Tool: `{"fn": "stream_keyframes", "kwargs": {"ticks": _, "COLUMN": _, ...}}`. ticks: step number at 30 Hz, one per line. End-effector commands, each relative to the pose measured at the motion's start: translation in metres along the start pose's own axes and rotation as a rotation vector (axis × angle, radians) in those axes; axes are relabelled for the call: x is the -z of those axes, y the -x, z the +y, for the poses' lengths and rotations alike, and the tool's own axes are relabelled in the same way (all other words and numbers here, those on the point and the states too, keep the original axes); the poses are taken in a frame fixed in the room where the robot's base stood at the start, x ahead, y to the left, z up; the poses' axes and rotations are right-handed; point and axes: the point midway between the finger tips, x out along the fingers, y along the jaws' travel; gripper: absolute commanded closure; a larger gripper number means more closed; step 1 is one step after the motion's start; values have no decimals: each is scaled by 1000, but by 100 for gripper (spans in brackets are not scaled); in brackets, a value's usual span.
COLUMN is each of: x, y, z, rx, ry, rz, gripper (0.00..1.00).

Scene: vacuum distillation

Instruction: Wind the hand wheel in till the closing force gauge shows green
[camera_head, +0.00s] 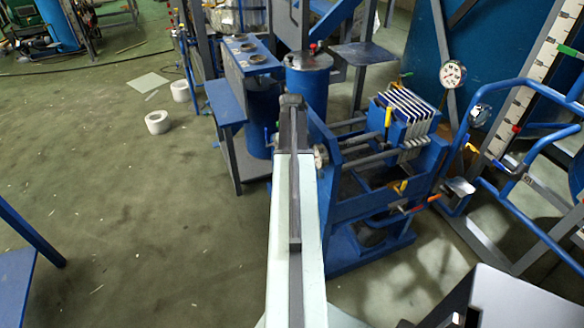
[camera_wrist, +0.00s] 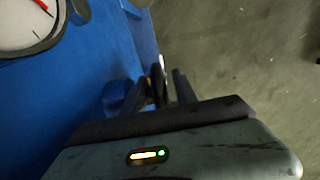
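The filter press (camera_head: 345,205) is a blue frame with a pack of white and blue plates on its right side. A small round gauge (camera_head: 320,156) sits at its left end, beside my arm. In the wrist view part of a white gauge face (camera_wrist: 22,22) shows at the upper left with a red mark; its needle reading cannot be told and I see no green. My gripper (camera_wrist: 160,90) is beside the blue end of the press. Its dark fingers stand apart around a dark, partly hidden part, probably the hand wheel (camera_wrist: 157,82). I cannot tell whether they clamp it.
A blue stand (camera_head: 245,62) with round openings and a blue drum (camera_head: 307,80) stand behind the press. A blue railing (camera_head: 520,90) is at the right. A blue table (camera_head: 18,285) is at the lower left.

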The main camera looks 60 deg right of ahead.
Motion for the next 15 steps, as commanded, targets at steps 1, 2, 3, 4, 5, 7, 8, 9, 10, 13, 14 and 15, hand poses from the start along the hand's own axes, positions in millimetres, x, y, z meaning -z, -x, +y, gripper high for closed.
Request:
{"fn": "stream_keyframes", "kwargs": {"ticks": 1, "x": 0, "y": -2, "z": 0, "rx": 0, "ry": 0, "rz": 0, "gripper": 65}}
{"fn": "stream_keyframes", "kwargs": {"ticks": 2, "x": 0, "y": -1, "z": 0, "rx": 0, "ry": 0, "rz": 0, "gripper": 65}}
{"fn": "stream_keyframes", "kwargs": {"ticks": 3, "x": 0, "y": 0, "z": 0, "rx": 0, "ry": 0, "rz": 0, "gripper": 65}}
{"fn": "stream_keyframes", "kwargs": {"ticks": 4, "x": 0, "y": 0, "z": 0, "rx": 0, "ry": 1, "rz": 0, "gripper": 65}}
{"fn": "stream_keyframes", "kwargs": {"ticks": 5, "x": 0, "y": 0, "z": 0, "rx": 0, "ry": 1, "rz": 0, "gripper": 65}}
{"fn": "stream_keyframes", "kwargs": {"ticks": 7, "x": 0, "y": 0, "z": -1, "rx": 0, "ry": 1, "rz": 0, "gripper": 71}}
{"fn": "stream_keyframes", "kwargs": {"ticks": 8, "x": 0, "y": 0, "z": -1, "rx": 0, "ry": 1, "rz": 0, "gripper": 79}}
{"fn": "stream_keyframes", "kwargs": {"ticks": 9, "x": 0, "y": 0, "z": -1, "rx": 0, "ry": 1, "rz": 0, "gripper": 90}}
{"fn": "stream_keyframes", "kwargs": {"ticks": 10, "x": 0, "y": 0, "z": -1, "rx": 0, "ry": 1, "rz": 0, "gripper": 99}}
{"fn": "stream_keyframes", "kwargs": {"ticks": 13, "x": 0, "y": 0, "z": -1, "rx": 0, "ry": 1, "rz": 0, "gripper": 100}}
{"fn": "stream_keyframes", "kwargs": {"ticks": 14, "x": 0, "y": 0, "z": -1, "rx": -1, "ry": 1, "rz": 0, "gripper": 100}}
{"fn": "stream_keyframes", "kwargs": {"ticks": 15, "x": 0, "y": 0, "z": -1, "rx": -1, "ry": 1, "rz": 3, "gripper": 100}}
